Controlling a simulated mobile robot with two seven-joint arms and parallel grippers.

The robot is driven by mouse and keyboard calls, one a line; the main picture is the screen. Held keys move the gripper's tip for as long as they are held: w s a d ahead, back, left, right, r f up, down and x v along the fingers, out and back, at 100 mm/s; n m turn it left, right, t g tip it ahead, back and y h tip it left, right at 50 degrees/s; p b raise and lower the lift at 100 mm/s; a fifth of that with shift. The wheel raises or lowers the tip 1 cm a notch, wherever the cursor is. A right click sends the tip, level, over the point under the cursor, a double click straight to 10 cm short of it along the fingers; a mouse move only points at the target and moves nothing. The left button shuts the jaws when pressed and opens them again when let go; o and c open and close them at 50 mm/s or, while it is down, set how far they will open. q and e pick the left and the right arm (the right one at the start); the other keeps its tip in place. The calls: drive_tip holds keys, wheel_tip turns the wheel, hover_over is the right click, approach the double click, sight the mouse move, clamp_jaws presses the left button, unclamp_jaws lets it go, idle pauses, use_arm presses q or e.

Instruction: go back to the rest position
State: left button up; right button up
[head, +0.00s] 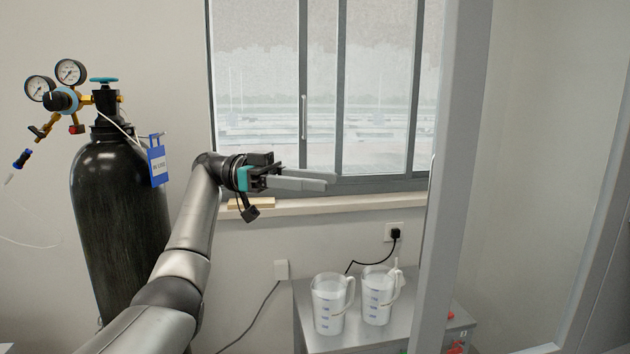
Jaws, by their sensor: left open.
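My left gripper (318,181) shows in the head view in front of the window, with my arm reaching up from the lower left. Its grey fingers point to the right and it is open and empty. It is in the air, above the level of the two measuring jugs and apart from everything I can see. My right gripper is not in view.
A black gas cylinder (118,215) with a regulator (62,98) stands left of my arm. Two clear measuring jugs (328,305) (376,297) stand on a grey table (362,340). A grey upright frame (455,180) rises on the right.

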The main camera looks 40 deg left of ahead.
use_arm(q)
drive_tip(key=shift+f, duration=0.5)
